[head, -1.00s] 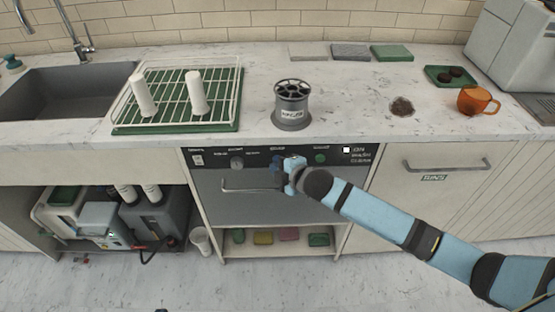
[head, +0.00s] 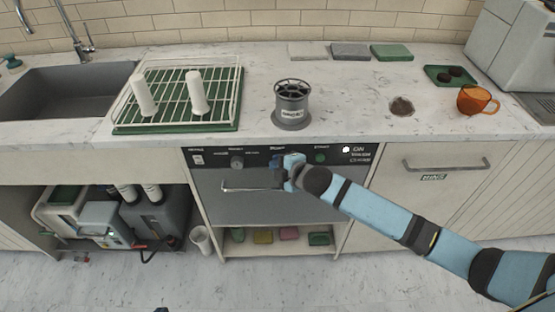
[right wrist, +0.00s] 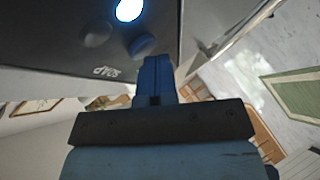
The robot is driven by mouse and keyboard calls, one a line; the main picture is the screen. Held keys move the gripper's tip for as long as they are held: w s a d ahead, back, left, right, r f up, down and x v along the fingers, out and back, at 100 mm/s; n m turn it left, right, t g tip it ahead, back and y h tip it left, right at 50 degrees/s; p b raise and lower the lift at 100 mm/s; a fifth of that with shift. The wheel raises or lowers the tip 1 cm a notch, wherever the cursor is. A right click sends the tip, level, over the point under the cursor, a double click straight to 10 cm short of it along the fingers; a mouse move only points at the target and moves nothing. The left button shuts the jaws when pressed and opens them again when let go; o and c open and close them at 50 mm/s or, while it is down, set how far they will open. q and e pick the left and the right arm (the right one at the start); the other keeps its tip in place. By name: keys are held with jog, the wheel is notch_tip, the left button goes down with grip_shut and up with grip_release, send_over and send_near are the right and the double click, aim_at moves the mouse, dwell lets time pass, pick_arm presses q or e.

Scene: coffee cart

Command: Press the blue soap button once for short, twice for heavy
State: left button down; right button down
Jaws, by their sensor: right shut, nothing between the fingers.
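The dishwasher front panel (head: 262,151) is a dark strip under the counter. In the right wrist view the blue soap button (right wrist: 142,46) sits on the dark panel above the word SOAP. My right gripper (head: 276,164) is at the panel, shut and empty. In the right wrist view its blue fingertips (right wrist: 155,61) are right beside the button; I cannot tell whether they touch it. In the head view the gripper hides the button. A white lamp (head: 346,149) is lit at the panel's right, with a green start button (head: 320,158) left of it.
A bar handle (head: 250,188) crosses the dishwasher door below the panel. A grey spool-like holder (head: 291,108) stands on the counter above. A dish rack (head: 226,112) is left of it, an orange cup (head: 475,100) at right. A door handle (head: 446,164) juts out at right.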

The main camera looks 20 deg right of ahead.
dwell(0.4)
jog(key=shift+s+a+p, duration=0.2)
jog(key=shift+s+p, duration=0.35)
jog(key=shift+s, duration=0.25)
jog(key=s+p, duration=0.1)
jog(key=s, duration=0.1)
jog(key=s+a+p, duration=0.1)
jog(key=s, duration=0.1)
jog(key=shift+s+a, duration=0.2)
jog(key=shift+s, duration=0.2)
dwell(0.3)
